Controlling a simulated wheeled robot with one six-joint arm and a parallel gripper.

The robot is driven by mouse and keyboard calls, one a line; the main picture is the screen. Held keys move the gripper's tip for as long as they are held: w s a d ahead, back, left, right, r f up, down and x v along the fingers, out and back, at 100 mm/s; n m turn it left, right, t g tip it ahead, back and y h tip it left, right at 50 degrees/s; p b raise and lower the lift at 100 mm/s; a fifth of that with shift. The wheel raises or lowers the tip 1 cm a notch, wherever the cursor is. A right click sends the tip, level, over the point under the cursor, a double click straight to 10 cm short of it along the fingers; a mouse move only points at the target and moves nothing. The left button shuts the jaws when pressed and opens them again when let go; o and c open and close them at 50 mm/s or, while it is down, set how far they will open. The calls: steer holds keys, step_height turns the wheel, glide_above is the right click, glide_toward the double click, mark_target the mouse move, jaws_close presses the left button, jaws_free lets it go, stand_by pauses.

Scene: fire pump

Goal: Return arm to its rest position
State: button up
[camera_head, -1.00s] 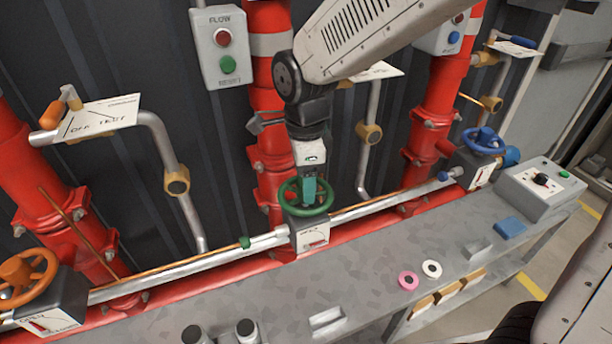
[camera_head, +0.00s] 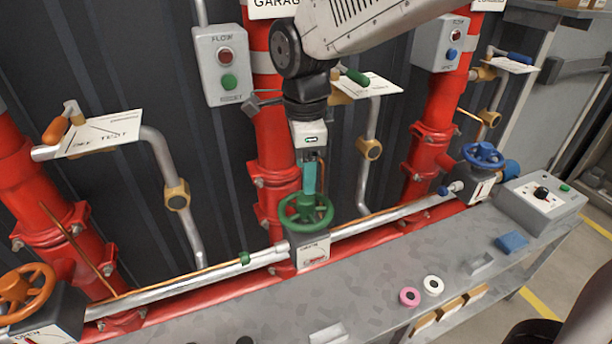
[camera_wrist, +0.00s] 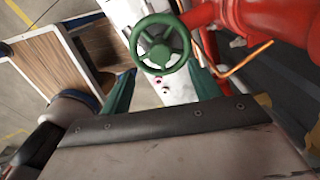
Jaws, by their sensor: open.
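My arm reaches down from the top of the head view. My gripper (camera_head: 311,190) points downward just above the green handwheel (camera_head: 306,210), with its teal fingers close over the wheel's far rim. In the wrist view, the two green fingers stand apart on either side, and the green handwheel (camera_wrist: 160,43) shows between and beyond them. The gripper is open with nothing held. Whether a fingertip still touches the wheel cannot be told. The wheel sits on a valve box with a white label (camera_head: 313,253).
An orange handwheel (camera_head: 24,287) stands at left and a blue handwheel (camera_head: 482,155) at right. Red pipes (camera_head: 275,150) and a FLOW button box (camera_head: 224,65) rise behind the arm. The grey bench (camera_head: 240,312) holds pink and white rings and a control box (camera_head: 541,200).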

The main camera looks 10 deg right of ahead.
steer(key=shift+r, duration=0.25)
steer(key=n, duration=0.2)
steer(key=shift+s+d+f+n, duration=0.1)
steer(key=shift+s+f+n, duration=0.1)
steer(key=shift+n, duration=0.2)
steer(key=s+d+r+n+t, duration=0.1)
steer(key=s+d+r+n, duration=0.2)
steer(key=s+d+n, duration=1.1)
steer(key=s+d, duration=0.5)
steer(key=d, duration=0.1)
steer(key=shift+d+r+n, duration=0.15)
steer(key=shift+d+n, duration=0.15)
steer(key=shift+d, duration=0.1)
